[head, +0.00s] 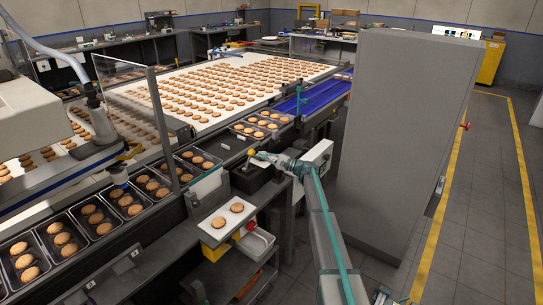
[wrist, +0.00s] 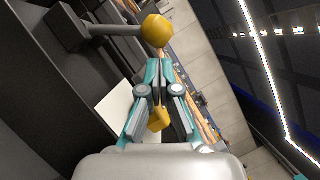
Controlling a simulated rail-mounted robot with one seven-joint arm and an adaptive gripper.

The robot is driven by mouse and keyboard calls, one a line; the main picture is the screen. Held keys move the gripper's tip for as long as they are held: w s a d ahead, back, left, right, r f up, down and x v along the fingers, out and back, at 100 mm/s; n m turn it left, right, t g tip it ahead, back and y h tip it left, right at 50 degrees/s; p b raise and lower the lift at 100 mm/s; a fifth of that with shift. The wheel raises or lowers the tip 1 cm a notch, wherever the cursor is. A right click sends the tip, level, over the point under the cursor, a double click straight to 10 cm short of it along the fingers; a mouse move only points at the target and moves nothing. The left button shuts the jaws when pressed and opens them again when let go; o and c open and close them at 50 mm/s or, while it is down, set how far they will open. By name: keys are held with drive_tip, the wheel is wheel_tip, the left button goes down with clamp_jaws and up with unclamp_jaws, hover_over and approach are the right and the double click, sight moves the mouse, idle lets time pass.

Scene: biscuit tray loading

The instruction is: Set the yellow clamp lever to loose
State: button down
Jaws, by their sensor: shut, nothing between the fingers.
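A yellow ball knob (wrist: 157,30) sits on the end of a grey rod (wrist: 115,31) in the wrist view. The rod comes from a dark block (wrist: 66,28) at the upper left. My gripper (wrist: 158,66) is shut and empty, with its teal fingertips right at the knob's lower side. I cannot tell whether they touch it. In the head view a small yellow knob (head: 251,152) shows just left of my gripper (head: 259,156), above a dark box by the tray line. No loose or tight marking is readable.
Black trays (head: 97,219) of biscuits line the conveyor's near side. A white board with two biscuits (head: 227,219) lies below my gripper. A large grey cabinet (head: 400,130) stands to the right. A clear guard panel (head: 133,120) stands at the left. The floor at far right is free.

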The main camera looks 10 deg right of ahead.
sight(254, 153)
drive_tip(key=shift+s+a+r, duration=0.15)
drive_tip(key=shift+a+r, duration=0.15)
drive_tip(key=shift+a, duration=0.25)
drive_tip(key=shift+s+a+r+n+g+b, duration=0.3)
drive_tip(key=shift+n+b, duration=0.4)
drive_tip(key=shift+b, duration=0.5)
drive_tip(key=n+b, duration=0.1)
drive_tip(key=b, duration=0.1)
drive_tip(key=a+r+n+b, duration=0.1)
drive_tip(key=b, duration=0.1)
drive_tip(key=shift+s+g+h, duration=0.3)
drive_tip(key=shift+s+h, duration=0.1)
drive_tip(key=s+a+n+b, duration=0.1)
drive_tip(key=b, duration=0.1)
drive_tip(key=a+r+n+g+h+b, duration=0.1)
drive_tip(key=n+b, duration=0.1)
drive_tip(key=b, duration=0.1)
drive_tip(key=shift+s+r+n, duration=0.25)
drive_tip(key=shift+s+n, duration=0.05)
drive_tip(key=shift+s, duration=0.1)
drive_tip(key=shift+s+a+r+n+h+b, duration=0.2)
drive_tip(key=shift+s+a+n+h+b, duration=0.85)
drive_tip(key=shift+n+b, duration=0.75)
drive_tip(key=shift+s+a+r+n+h+b, duration=0.2)
drive_tip(key=shift+s+a+n+h+b, duration=0.8)
drive_tip(key=shift+b, duration=1.25)
drive_tip(key=shift+w+a+y, duration=0.1)
drive_tip(key=shift+a+y, duration=0.1)
drive_tip(key=shift+y, duration=0.05)
drive_tip(key=shift+r, duration=0.1)
